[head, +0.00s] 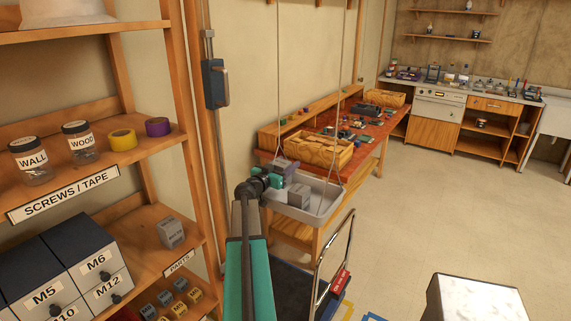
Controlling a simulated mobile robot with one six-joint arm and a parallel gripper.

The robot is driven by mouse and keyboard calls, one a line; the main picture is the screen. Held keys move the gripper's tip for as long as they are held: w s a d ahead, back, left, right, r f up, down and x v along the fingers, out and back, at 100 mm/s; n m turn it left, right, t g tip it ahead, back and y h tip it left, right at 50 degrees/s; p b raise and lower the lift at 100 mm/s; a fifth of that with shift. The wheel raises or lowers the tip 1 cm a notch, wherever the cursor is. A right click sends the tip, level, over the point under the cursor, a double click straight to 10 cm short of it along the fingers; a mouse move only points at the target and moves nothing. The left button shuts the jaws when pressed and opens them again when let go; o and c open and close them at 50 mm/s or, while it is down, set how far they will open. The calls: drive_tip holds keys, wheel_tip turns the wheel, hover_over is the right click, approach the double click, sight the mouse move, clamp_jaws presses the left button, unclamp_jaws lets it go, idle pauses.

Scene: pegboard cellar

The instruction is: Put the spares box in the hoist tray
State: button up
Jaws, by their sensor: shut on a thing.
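My gripper (278,177), with teal fingers, is at the end of my outstretched arm, over the left end of the hoist tray. It is shut on a small grey-purple box (288,167), which appears to be the spares box; its label cannot be read. The box is above the tray's rear left part, and my gripper hides part of it. The hoist tray (325,212) is a shallow grey metal tray hanging from thin cables. A grey box (299,196) is in the tray, just below and right of my gripper.
A workbench (377,143) with a wooden crate (318,150) stands behind the tray. A shelf unit with jars and another grey box (170,232) is at left. A trolley (290,285) is below the tray. The floor at right is mostly clear, apart from a white-topped block (478,298).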

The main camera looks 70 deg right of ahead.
drive_tip(key=o, duration=1.1)
drive_tip(key=shift+o, duration=0.2)
drive_tip(key=shift+r, duration=0.2)
drive_tip(key=b, duration=0.3)
approach(276, 168)
drive_tip(key=x, duration=0.4)
drive_tip(key=shift+s+d, duration=0.1)
drive_tip(key=shift+d, duration=0.2)
wheel_tip(276, 168, up, 10)
drive_tip(key=p, duration=1)
